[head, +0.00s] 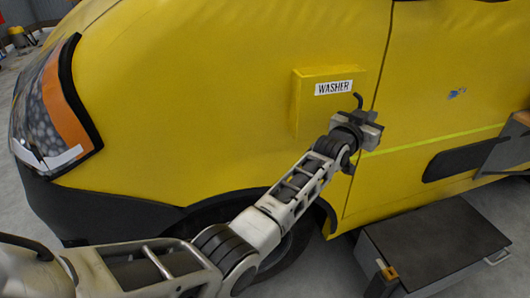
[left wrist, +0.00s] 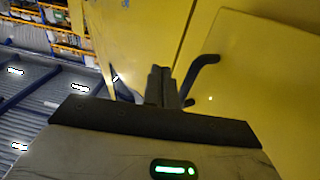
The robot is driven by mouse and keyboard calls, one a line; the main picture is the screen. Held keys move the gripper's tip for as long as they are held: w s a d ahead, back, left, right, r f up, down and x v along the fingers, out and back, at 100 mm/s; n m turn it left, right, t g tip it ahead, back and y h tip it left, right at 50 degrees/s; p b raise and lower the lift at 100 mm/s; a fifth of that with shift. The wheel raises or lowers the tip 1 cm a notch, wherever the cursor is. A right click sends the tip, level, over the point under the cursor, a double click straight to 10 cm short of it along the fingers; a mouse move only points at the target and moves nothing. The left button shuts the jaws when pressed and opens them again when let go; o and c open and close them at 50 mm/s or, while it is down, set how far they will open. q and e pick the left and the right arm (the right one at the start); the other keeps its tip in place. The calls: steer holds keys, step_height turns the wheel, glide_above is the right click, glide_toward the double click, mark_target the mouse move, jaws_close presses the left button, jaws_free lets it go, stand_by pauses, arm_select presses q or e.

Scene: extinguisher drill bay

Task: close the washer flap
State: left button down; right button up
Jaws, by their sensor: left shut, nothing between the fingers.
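The washer flap (head: 318,110) is a yellow panel on the side of a yellow vehicle, with a white WASHER label (head: 334,87) near its top. It seems to stand out from the body; how far it is open is hard to tell. A dark bent handle (head: 358,101) is at its right edge. In the left wrist view the handle (left wrist: 203,70) shows right of the fingertips, with a yellow panel (left wrist: 265,75) behind. My left gripper (head: 362,128) is shut and empty, close below the handle; contact cannot be made out. My right gripper is out of view.
The yellow body (head: 190,110) fills the background, with a headlight (head: 50,115) at the left and a dark door trim (head: 465,158) at the right. A dark platform (head: 435,245) stands on the floor at lower right. Shelving (left wrist: 70,40) shows in the left wrist view.

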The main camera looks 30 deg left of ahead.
arm_select(q)
steer(key=shift+s, duration=0.1)
steer(key=v, duration=1.5)
steer(key=s+a+f+g+y, duration=0.1)
steer(key=s+a+f+g, duration=0.2)
steer(key=s+f, duration=1)
steer(key=s+a+f+g+y, duration=0.1)
steer(key=s+a+f+g, duration=0.2)
steer(key=s+f, duration=0.9)
steer(key=s+g, duration=0.1)
steer(key=s, duration=0.2)
steer(key=shift+f+n, duration=0.3)
steer(key=shift+f, duration=0.1)
